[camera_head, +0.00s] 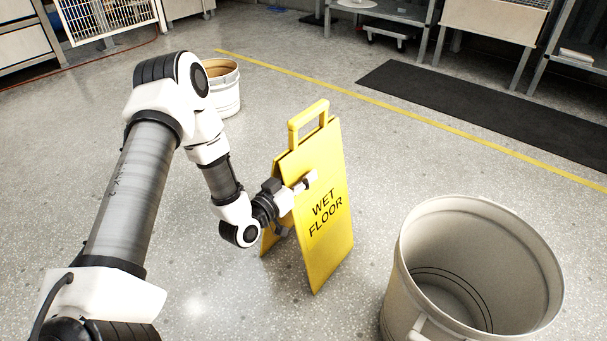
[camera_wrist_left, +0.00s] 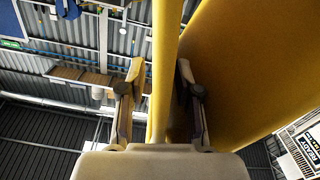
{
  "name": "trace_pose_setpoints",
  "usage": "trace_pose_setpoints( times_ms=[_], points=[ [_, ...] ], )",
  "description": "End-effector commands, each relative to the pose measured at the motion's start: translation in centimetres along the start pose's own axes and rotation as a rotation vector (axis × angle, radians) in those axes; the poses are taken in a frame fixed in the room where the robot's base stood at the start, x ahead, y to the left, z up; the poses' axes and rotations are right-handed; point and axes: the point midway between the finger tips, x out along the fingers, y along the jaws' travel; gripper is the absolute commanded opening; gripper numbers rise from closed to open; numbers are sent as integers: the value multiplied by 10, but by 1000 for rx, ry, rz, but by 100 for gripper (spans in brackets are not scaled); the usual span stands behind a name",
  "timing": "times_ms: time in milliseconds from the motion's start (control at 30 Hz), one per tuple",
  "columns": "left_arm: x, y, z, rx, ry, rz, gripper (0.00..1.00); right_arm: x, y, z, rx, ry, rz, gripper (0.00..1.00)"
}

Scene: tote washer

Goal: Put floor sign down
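The yellow floor sign (camera_head: 326,252), marked WET FLOOR, is upright with its two panels spread, in the middle of the head view. Its feet appear at floor level; I cannot tell whether they touch. My left gripper (camera_head: 302,187) reaches the sign's side edge from the left, one finger in front of the lettered panel. In the left wrist view the fingers of my left gripper (camera_wrist_left: 162,100) stand on either side of the panel edge (camera_wrist_left: 163,65). A gap shows between the left finger and the panel, so the gripper looks open around it. My right gripper is not in view.
A large pale bin (camera_head: 402,280) stands at the lower right, near the sign. A smaller white bucket (camera_head: 226,92) stands behind my left arm. A black mat (camera_head: 480,105) and a yellow floor line (camera_head: 405,117) lie beyond. The grey floor around the sign is clear.

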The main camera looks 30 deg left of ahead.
Motion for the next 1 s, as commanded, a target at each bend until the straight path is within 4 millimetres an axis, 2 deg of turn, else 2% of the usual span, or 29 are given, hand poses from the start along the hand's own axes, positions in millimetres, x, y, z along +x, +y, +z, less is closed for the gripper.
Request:
trace_pose_setpoints(
  times_ms=[167,400,567,667,767,800,867,900,1000],
  points=[
    [-35,0,-5,-5,-4,-5,33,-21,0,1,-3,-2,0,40],
    [-95,0,-4,-4,-3,-5,33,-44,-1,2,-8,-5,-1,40],
    [-113,2,1,-2,-15,1,33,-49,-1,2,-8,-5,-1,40],
    [-111,22,34,-3,-171,29,33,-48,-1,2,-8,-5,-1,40],
    [-127,58,104,-1,-537,51,33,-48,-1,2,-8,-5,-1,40],
    [-145,71,134,4,-715,40,33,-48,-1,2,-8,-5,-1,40],
    [-184,84,170,17,-975,-2,33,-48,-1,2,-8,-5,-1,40],
    [-212,90,186,30,-1130,-45,33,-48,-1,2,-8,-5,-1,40],
    [-274,94,202,58,-1414,-168,33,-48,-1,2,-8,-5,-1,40]
  ],
)
